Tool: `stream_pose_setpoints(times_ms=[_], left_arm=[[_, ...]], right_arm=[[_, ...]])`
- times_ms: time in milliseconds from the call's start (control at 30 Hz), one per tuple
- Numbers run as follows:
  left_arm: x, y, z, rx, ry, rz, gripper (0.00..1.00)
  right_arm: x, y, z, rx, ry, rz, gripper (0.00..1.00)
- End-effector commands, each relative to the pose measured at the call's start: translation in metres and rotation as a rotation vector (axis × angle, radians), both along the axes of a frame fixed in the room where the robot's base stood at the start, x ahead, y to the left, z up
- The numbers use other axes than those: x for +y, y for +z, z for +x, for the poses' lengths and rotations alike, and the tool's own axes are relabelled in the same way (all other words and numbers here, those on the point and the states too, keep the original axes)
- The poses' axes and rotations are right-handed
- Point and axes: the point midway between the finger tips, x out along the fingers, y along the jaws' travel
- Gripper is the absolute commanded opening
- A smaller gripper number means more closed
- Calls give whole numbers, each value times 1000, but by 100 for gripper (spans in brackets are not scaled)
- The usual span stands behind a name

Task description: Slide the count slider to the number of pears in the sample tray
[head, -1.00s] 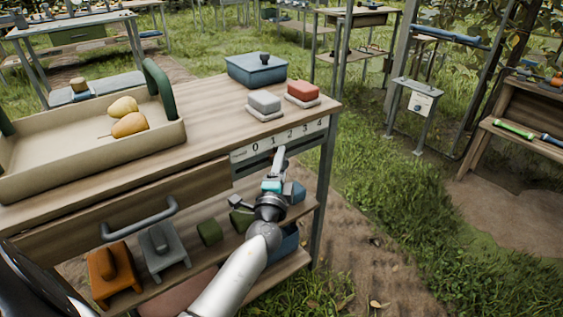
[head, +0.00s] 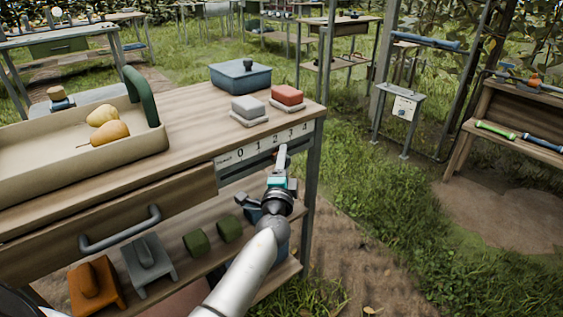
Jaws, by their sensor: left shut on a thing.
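The sample tray (head: 45,176) is beige with green handles and stands on the left of the wooden bench. Two yellow-orange pears, one (head: 103,115) behind the other (head: 104,133), lie in it. The number strip (head: 228,159) on the bench's front edge reads 0 to 4 from left to right. My left gripper (head: 281,170) is shut on the count slider (head: 282,153) just below the strip. The slider's small pale knob is mostly hidden by the fingers and appears near the 2, slightly to its right. My right gripper is out of view.
A blue lidded box (head: 240,76), a grey block (head: 248,108) and a red block (head: 287,96) stand on the bench top. A drawer handle (head: 120,232) juts out at the left front. Orange, grey and green objects sit on the lower shelf.

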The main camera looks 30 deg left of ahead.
Motion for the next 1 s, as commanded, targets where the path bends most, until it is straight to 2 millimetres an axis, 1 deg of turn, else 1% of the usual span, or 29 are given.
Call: stream_pose_setpoints(times_ms=[33, 67, 300, 333, 567, 667, 767, 867, 1000], left_arm=[[0, -1, 0, 2, -1, -1, 0], [0, -1, 0, 2, -1, -1, 45], [0, -1, 0, 1, -1, 1, 72], [0, 0, 0, 1, -1, 0, 74], [0, 0, -1, 0, -1, 1, 74], [-2, -1, -4, 1, -1, 1, 74], [-5, -2, -12, 2, -2, 0, 74], [-11, -3, -25, 3, -2, -1, 74], [-21, -6, -48, 3, -2, -1, 74]], right_arm=[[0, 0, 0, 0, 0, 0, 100], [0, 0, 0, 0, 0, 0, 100], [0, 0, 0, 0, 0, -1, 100], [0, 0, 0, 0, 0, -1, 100], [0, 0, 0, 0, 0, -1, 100], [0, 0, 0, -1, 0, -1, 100], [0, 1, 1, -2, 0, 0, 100], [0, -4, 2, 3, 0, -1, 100], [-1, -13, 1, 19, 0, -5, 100]])
